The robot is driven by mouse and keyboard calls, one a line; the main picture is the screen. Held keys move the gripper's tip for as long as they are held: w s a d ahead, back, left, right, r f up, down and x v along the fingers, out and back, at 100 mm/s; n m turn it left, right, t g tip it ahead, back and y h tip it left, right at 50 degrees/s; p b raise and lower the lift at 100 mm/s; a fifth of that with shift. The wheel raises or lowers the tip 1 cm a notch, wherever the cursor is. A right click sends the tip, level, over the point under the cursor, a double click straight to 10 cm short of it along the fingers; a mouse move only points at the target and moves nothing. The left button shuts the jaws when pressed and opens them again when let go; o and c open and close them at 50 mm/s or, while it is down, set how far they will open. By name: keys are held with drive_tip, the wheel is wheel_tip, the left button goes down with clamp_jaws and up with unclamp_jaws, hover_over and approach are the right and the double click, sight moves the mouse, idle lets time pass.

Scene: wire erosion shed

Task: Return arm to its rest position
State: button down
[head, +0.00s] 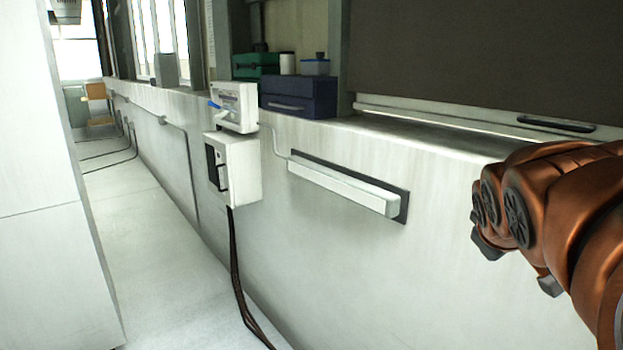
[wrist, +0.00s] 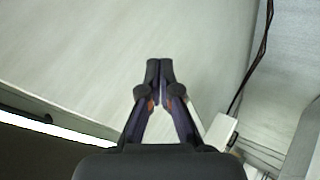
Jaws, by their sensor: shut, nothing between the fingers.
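My arm (head: 560,205), orange-brown with dark round joint covers, reaches in from the right edge of the head view, in front of the pale wall and ledge. My gripper does not show clearly in the head view. In the wrist view my gripper (wrist: 159,75) has its two dark fingertips together, with nothing between them. Behind the fingers is a pale, plain surface; I cannot tell how far away it is.
A white switch box (head: 238,170) and a long white bar (head: 345,189) stick out from the wall. Dark cables (head: 236,270) hang to the floor. A blue case (head: 300,97) and a green case (head: 256,64) sit on the ledge. The floor (head: 150,225) at left is clear.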

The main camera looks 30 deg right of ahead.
drive_tip(key=w+a+f+g+y+p, duration=0.1)
drive_tip(key=a+f+y, duration=0.1)
drive_tip(key=a+f, duration=0.45)
drive_tip(key=w+a+f+g+y, duration=0.1)
drive_tip(key=a+f+y, duration=0.25)
drive_tip(key=a, duration=0.65)
drive_tip(key=s+a+f+g, duration=0.1)
drive_tip(key=s+a+f, duration=0.1)
drive_tip(key=a, duration=0.3)
drive_tip(key=s+a+f+g+y+p, duration=0.1)
drive_tip(key=s+a+f+g, duration=0.1)
drive_tip(key=s+a, duration=0.3)
drive_tip(key=s+a+f+g+y+p, duration=0.1)
drive_tip(key=s+a+f, duration=0.2)
drive_tip(key=s+a, duration=0.1)
drive_tip(key=shift+a+f+n+g, duration=0.3)
drive_tip(key=shift+a+n+g, duration=0.1)
drive_tip(key=shift+a, duration=0.45)
